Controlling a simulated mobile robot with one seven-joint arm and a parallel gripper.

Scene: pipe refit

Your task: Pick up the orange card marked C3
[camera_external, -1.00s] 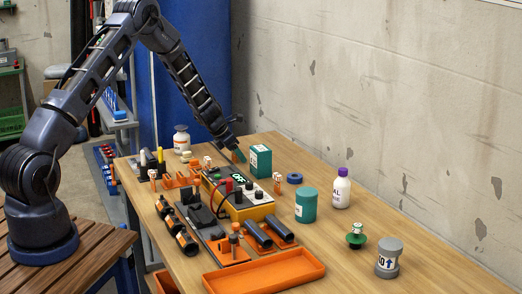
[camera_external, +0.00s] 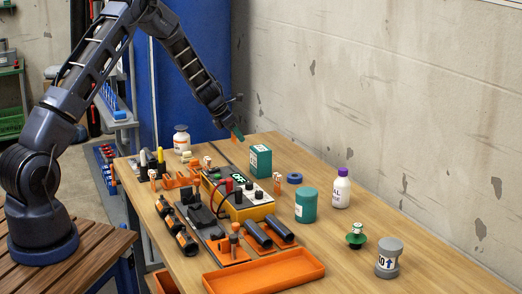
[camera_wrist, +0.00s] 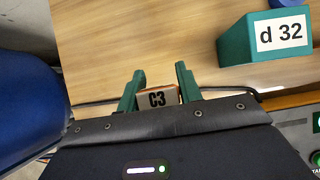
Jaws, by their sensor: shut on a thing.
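The orange card marked C3 (camera_wrist: 158,98) is between the two green fingers of my gripper (camera_wrist: 160,85) in the wrist view. Its C3 label faces the wrist camera. My gripper is shut on the card. In the external view my gripper (camera_external: 238,134) is above the far part of the workbench, to the left of the green box, and a small orange bit of the card (camera_external: 234,140) shows at its fingers. The card appears clear of the bench top.
The green box marked d 32 (camera_wrist: 268,42) stands to the right of my gripper; it also shows in the external view (camera_external: 260,162). A yellow meter (camera_external: 250,208), orange holders (camera_external: 182,178) and a white bottle (camera_external: 181,140) stand nearby.

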